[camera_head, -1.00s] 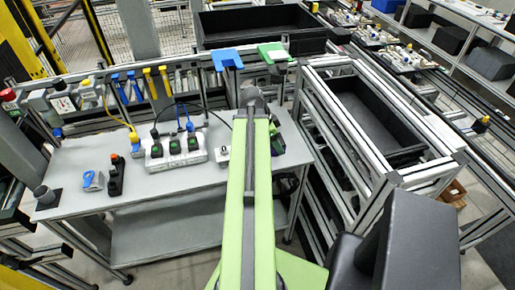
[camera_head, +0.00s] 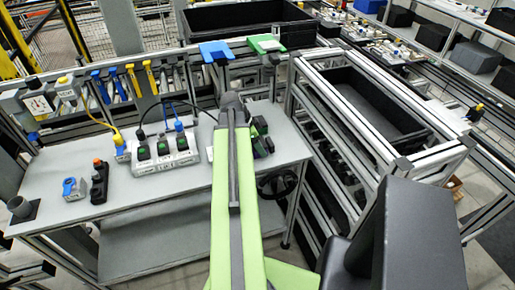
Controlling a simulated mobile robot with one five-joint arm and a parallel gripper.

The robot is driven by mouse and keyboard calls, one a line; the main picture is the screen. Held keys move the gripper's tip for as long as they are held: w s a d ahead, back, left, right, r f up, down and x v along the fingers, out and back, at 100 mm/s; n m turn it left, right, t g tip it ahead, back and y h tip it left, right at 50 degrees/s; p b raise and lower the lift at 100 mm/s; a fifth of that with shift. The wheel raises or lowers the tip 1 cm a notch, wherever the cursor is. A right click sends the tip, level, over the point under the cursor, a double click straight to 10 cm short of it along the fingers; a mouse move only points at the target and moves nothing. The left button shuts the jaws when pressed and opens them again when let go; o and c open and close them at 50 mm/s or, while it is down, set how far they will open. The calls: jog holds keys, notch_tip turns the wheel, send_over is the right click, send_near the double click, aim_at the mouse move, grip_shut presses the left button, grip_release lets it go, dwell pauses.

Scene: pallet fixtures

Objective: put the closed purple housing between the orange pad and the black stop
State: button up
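I cannot make out a purple housing, an orange pad or a black stop for certain in the head view. My green arm reaches forward over the grey workbench (camera_head: 60,155). Its grey end (camera_head: 232,103) is above the back right part of the bench. My gripper's fingers are hidden behind the arm, so I cannot see whether they hold anything. A dark part with green on it (camera_head: 260,138) is on the bench just right of the arm's end; its details are too small to tell.
A white box with black and green plugs (camera_head: 163,161) stands on the bench. A framed rack with a black bin (camera_head: 375,115) stands right of the bench.

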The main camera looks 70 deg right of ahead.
jog(key=shift+w, duration=0.15)
jog(key=o, duration=1.5)
jog(key=shift+r, duration=0.3)
jog(key=p+v, duration=1.1)
jog(key=shift+a+r, duration=0.2)
jog(key=shift+r, duration=0.1)
